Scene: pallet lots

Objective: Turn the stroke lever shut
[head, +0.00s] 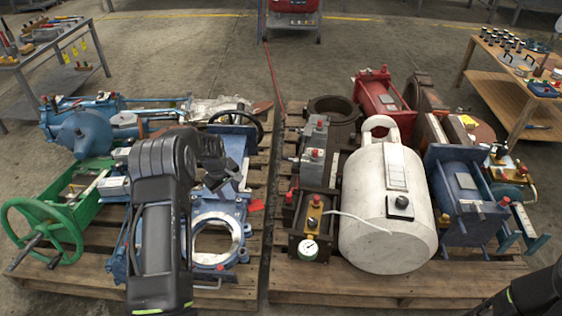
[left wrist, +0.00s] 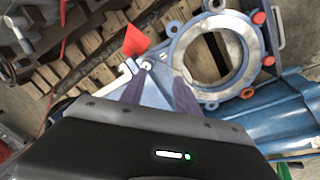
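A blue valve casting (head: 240,214) with a round ring opening lies on the left pallet; it also shows in the left wrist view (left wrist: 187,50). A flat red tab (head: 256,205) sticks out at its side, also seen in the left wrist view (left wrist: 137,40); it looks like a lever handle, but I cannot be sure it is the stroke lever. My left gripper (head: 226,182) hangs above the casting. Its two dark fingers (left wrist: 160,92) are apart, with blue casting visible between them and no held object. The red tab lies beyond the fingertips. My right gripper is out of view.
A green handwheel (head: 44,232) stands at the left pallet's edge. A white tank (head: 385,215) and other machines crowd the right pallet (head: 340,289). A narrow gap separates the pallets. Tool tables stand at both sides; open floor lies behind.

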